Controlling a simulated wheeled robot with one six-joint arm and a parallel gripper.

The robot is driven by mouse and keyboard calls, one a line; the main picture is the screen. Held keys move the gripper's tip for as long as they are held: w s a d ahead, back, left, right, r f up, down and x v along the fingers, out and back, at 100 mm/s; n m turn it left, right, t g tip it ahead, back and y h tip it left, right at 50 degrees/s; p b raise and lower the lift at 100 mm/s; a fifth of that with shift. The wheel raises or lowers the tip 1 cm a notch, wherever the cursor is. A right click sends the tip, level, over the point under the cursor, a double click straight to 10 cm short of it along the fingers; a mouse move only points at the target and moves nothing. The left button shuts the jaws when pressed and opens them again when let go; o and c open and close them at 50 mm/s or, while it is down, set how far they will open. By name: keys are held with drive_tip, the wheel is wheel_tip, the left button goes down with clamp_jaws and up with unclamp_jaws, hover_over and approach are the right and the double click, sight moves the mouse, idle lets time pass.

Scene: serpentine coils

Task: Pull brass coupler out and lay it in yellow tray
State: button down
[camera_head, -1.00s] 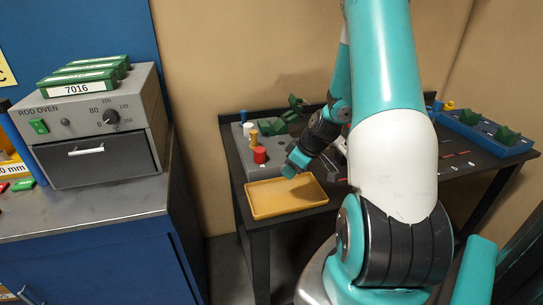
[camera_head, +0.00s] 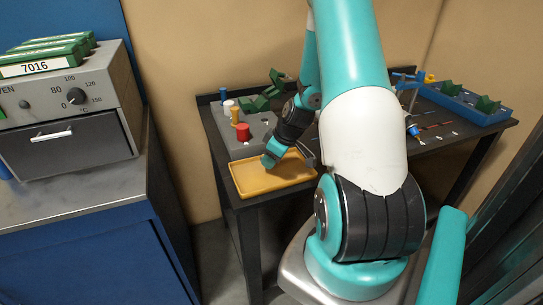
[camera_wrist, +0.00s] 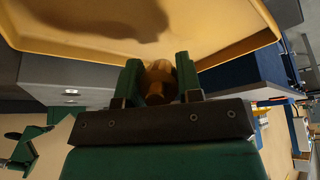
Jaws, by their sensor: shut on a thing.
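The yellow tray (camera_head: 245,190) lies near the left front corner of the black table and looks empty. Its yellow wall and floor (camera_wrist: 225,45) fill the top of the wrist view, with a dark shadow on them. My gripper (camera_wrist: 158,76) shows its two green fingers shut on a brass-coloured piece, the brass coupler (camera_wrist: 158,88). In the head view my gripper (camera_head: 269,160) is low over the back of the tray. The coupler is hidden there, and I cannot tell whether it touches the tray.
A grey block (camera_head: 221,131) with red (camera_head: 244,132), brass-coloured (camera_head: 234,115) and white (camera_head: 228,105) pegs stands directly behind the tray. A blue rack (camera_head: 455,105) with green pieces is at the table's far right. The rod oven (camera_head: 75,120) stands on the left cabinet.

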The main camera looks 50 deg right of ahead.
drive_tip(key=c, duration=0.7)
unclamp_jaws()
drive_tip(key=b+v, duration=0.1)
drive_tip(key=v, duration=1.6)
drive_tip(key=shift+r, duration=0.2)
drive_tip(key=shift+s, duration=0.1)
